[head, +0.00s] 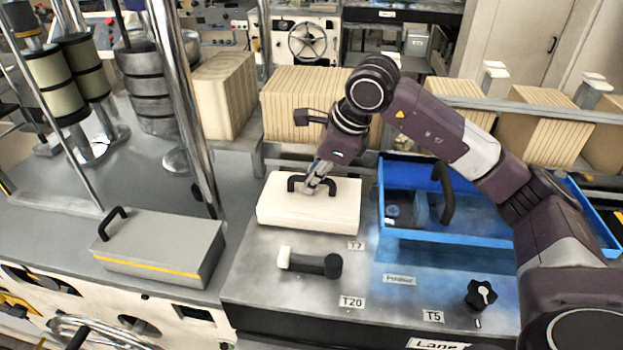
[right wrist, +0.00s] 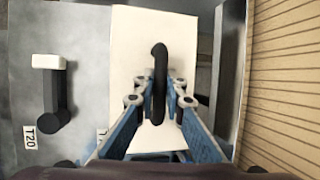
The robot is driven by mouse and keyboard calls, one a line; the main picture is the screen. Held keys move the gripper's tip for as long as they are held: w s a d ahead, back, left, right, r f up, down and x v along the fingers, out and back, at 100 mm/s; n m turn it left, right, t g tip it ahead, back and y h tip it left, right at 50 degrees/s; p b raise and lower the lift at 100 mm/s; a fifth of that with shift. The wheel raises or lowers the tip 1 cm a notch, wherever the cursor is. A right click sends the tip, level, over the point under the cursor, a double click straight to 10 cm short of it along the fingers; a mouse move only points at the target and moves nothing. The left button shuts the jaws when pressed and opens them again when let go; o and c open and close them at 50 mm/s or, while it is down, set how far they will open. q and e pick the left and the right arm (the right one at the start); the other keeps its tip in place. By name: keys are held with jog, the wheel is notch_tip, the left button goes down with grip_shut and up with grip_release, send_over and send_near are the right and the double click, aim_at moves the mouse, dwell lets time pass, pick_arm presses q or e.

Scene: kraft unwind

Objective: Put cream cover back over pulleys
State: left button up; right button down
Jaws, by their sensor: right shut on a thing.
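The cream cover (head: 308,213) is a low box with a black arched handle (head: 292,182). It sits level over the grey metal top, left of the blue tray; I cannot tell whether it rests fully down. My right gripper (head: 318,186) reaches down from above and is shut on the handle. In the right wrist view, the fingers (right wrist: 160,97) stand on either side of the handle, with the cream cover (right wrist: 150,35) below. No pulleys show; anything under the cover is hidden. My left gripper is not in view.
A blue tray (head: 455,237) with a black handle adjoins on the right. A black lever with a white end (head: 308,263) and a black star knob (head: 481,294) are in front. A grey box cover (head: 160,245) lies left. Kraft stacks (head: 306,105) stand behind.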

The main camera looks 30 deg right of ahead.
jog(key=shift+f, duration=0.1)
dwell(0.5)
jog(key=c, duration=1.9)
grip_release()
jog(key=v, duration=1.2)
